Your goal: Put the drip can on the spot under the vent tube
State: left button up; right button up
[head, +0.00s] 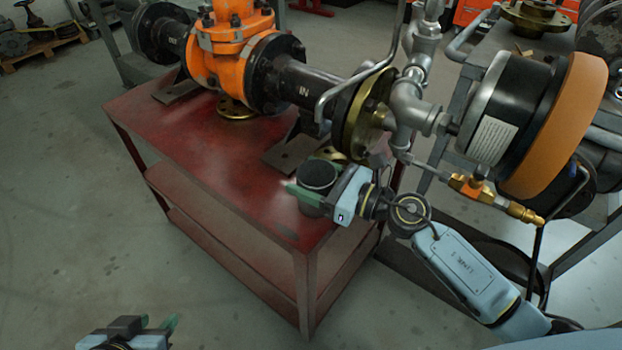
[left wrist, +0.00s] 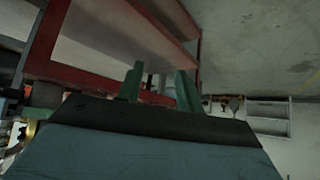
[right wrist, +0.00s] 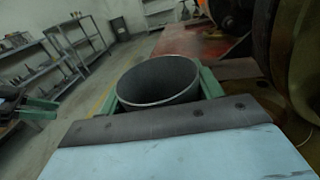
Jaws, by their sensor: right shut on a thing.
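The drip can (head: 318,174) is a dark, open-topped cylinder near the right front part of the red table. My right gripper (head: 317,196) is shut on it from the right. In the right wrist view the can (right wrist: 158,82) sits between the green fingers, its mouth facing up and its inside dark. I cannot tell whether its bottom touches the table. A bent grey tube (head: 345,86), apparently the vent tube, curves down beside the black pipe, behind the can. No marked spot can be made out. My left gripper (head: 143,328) is open and empty, low at the bottom left.
The red table (head: 240,205) carries an orange valve (head: 230,60) with black pipes and a brass flange (head: 368,115). An orange and black actuator (head: 535,125) and a brass nozzle (head: 525,213) stand close on the right. The table's front left top is clear.

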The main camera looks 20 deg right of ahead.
pick_arm(q)
jog(key=shift+w+d+r+t, duration=0.2)
jog(key=shift+w+r+t, duration=0.1)
jog(key=shift+w+t, duration=0.15)
pick_arm(e)
jog(key=shift+f, duration=0.15)
jog(key=o, duration=1)
pick_arm(q)
jog(key=shift+w+r, duration=0.1)
pick_arm(e)
jog(key=shift+o, duration=0.2)
